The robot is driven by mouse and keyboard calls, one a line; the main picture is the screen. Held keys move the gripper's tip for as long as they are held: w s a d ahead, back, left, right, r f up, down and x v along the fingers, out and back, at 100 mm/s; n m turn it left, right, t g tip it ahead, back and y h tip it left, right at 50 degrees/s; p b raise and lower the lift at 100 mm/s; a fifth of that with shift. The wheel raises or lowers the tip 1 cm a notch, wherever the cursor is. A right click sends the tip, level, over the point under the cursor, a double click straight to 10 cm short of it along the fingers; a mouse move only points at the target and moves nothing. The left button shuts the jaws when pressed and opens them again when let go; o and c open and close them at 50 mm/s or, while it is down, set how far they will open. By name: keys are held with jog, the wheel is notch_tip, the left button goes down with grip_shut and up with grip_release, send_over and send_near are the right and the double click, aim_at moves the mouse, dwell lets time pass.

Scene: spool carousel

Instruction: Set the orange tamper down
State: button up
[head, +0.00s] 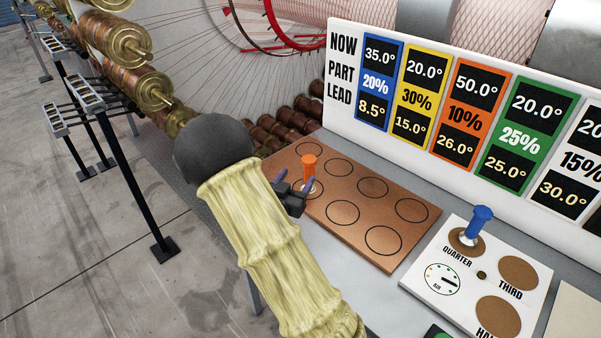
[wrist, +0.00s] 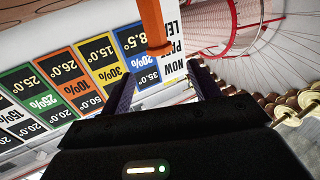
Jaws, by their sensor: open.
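The orange tamper (head: 309,167) stands upright on the copper-coloured board (head: 404,212), its pale foot within one of the board's black circles. My gripper (head: 292,187) is open, low over the board at its left side, with its fingers beside the tamper. In the wrist view the tamper's orange shaft (wrist: 152,25) appears between the two spread, dark purple fingers of my gripper (wrist: 163,85). Its lower end is cut from clear view there, and I cannot tell whether a finger touches it.
A blue-handled tamper (head: 478,222) stands on the QUARTER pad of the white panel (head: 456,297) at right. A white sign board (head: 341,108) with coloured panels stands behind. Copper spools (head: 142,88) are at upper left. Several circles on the copper board are empty.

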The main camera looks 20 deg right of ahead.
jog(key=shift+v, duration=1.15)
jog(key=s+a+f+n+g+y, duration=0.1)
jog(key=a+y, duration=0.1)
jog(key=y, duration=0.1)
jog(key=a+f+n+g+y, duration=0.1)
jog(key=a+y, duration=0.2)
jog(key=y, duration=0.1)
jog(key=s+a+f+n+g+y, duration=0.1)
jog(key=a+n+y, duration=0.1)
jog(key=y, duration=0.1)
jog(key=shift+s+a+f+y, duration=0.1)
jog(key=shift+s+a+y, duration=0.05)
jog(key=shift+s+y, duration=0.2)
jog(key=s+a+r+n+g+y, duration=0.1)
jog(key=s+n+g, duration=0.1)
jog(key=s, duration=0.6)
jog(key=s+a+n+g+y, duration=0.1)
jog(key=s+n+g, duration=0.2)
jog(key=s, duration=0.5)
jog(key=shift+r+n+g+y, duration=0.3)
jog(key=shift+r+g+y, duration=0.1)
jog(key=shift+g, duration=0.3)
